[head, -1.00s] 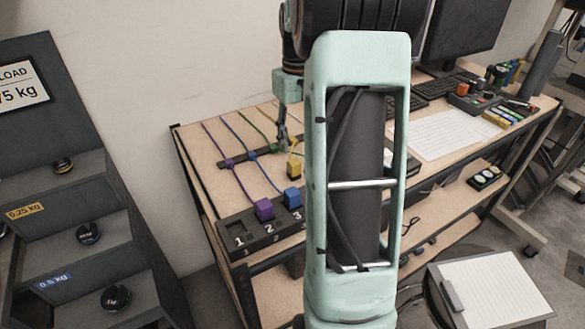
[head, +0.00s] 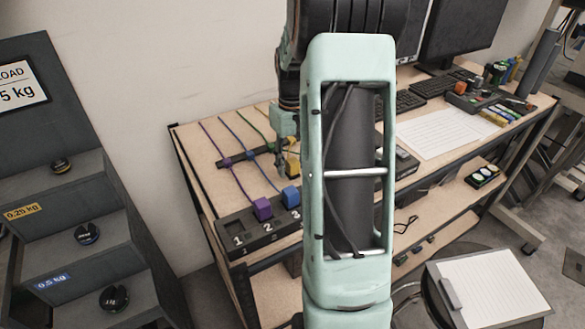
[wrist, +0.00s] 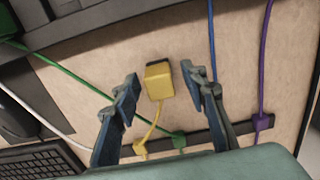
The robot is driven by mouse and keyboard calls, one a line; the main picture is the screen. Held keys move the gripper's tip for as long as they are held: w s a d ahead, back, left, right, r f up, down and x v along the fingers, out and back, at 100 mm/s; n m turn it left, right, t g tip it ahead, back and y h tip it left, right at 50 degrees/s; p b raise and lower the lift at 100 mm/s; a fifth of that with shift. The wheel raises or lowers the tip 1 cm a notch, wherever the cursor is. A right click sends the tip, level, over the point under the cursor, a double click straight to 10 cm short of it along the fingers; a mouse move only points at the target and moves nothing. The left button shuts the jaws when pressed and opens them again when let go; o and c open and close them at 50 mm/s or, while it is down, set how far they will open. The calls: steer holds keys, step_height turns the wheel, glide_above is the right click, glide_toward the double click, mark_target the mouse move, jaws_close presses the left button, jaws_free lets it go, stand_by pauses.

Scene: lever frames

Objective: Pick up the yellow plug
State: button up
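The yellow plug (wrist: 158,82) lies on the wooden desk in the wrist view, with its yellow cable running toward the dark cable bar. My gripper (wrist: 160,84) is open and empty. Its two fingers are to the left and right of the plug, with a gap on each side. I cannot tell how far above the desk the fingertips are. In the head view the yellow plug (head: 293,165) is partly hidden by my arm, and my gripper (head: 282,170) is just beside it.
A dark numbered socket strip (head: 255,238) sits at the desk's front edge. A purple plug (head: 262,209) and a blue plug (head: 291,196) stand at it. Purple, blue and green cables cross the desk. A keyboard (wrist: 40,160) lies at lower left in the wrist view.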

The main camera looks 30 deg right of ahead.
jaws_close()
steer(key=shift+r, duration=0.15)
